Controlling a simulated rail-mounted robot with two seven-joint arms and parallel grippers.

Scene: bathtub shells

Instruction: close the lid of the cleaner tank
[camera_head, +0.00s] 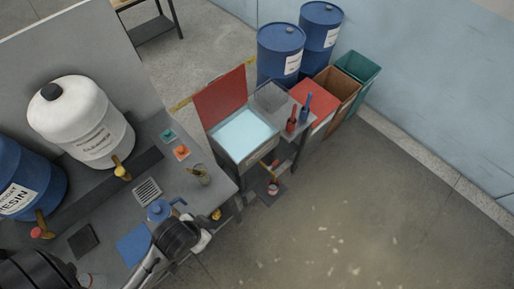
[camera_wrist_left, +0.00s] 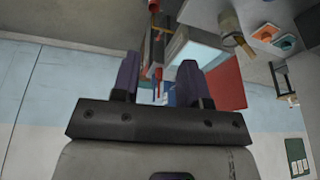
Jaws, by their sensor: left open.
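The cleaner tank (camera_head: 218,146) is an open grey box of light blue liquid at the middle of the head view. Its red lid (camera_head: 220,95) stands raised along the tank's back left side. In the left wrist view the red lid (camera_wrist_left: 228,85) shows beyond the right finger, beside the tank (camera_wrist_left: 200,50). My left gripper (camera_wrist_left: 158,82) is open, with its dark purple fingers apart and nothing between them. In the head view my left arm reaches over the bench's front edge, below and left of the tank; its fingertips cannot be made out. My right gripper is not in view.
The grey bench (camera_head: 190,205) at left holds a white cleaner jug (camera_head: 85,130), a blue resin drum (camera_head: 25,180) and a blue pitcher (camera_head: 158,210). Blue barrels (camera_head: 280,50) and bins (camera_head: 358,68) stand behind the tank. The floor (camera_head: 350,210) at right is clear.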

